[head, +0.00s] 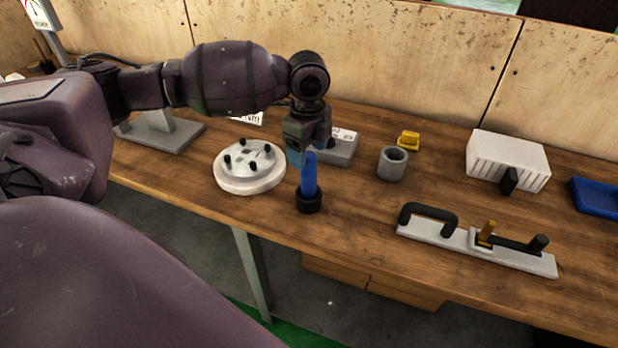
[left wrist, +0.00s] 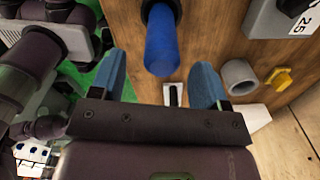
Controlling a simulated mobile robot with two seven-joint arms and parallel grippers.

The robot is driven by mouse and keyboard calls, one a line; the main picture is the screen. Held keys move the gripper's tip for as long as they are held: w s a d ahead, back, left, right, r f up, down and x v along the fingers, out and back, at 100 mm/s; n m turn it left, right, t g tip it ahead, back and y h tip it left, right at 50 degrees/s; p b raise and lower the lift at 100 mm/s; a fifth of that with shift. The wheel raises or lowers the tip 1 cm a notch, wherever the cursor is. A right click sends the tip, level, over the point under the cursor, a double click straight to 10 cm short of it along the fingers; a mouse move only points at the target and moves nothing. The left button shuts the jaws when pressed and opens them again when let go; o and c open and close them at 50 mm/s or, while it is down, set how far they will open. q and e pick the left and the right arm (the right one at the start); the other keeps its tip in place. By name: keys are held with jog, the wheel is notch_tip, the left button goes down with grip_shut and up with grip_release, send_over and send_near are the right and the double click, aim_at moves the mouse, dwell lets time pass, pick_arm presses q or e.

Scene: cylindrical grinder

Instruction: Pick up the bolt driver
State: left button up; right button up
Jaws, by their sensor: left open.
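The bolt driver (head: 309,174) has a blue handle and stands upright in a black round holder (head: 309,201) near the table's front edge. Its lower part is hidden in the holder. My left gripper (head: 297,153) is just behind and beside the top of the handle in the head view, partly hidden by it. In the left wrist view the blue handle (left wrist: 161,42) shows between the two blue fingers of the open left gripper (left wrist: 158,62), with gaps on both sides. No grip on it shows. My right gripper is not in view.
A white round fixture with black pegs (head: 249,166) stands left of the driver. A grey box (head: 338,150), grey cup (head: 392,164) and yellow piece (head: 408,141) are behind and right. A white bar with a black handle (head: 470,243) lies at front right.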

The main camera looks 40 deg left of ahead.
aim_at(309, 165)
pick_arm(q)
notch_tip(309, 165, down, 5)
jog(key=shift+w+f, duration=0.1)
jog(key=c, duration=1)
jog(key=shift+r, duration=0.2)
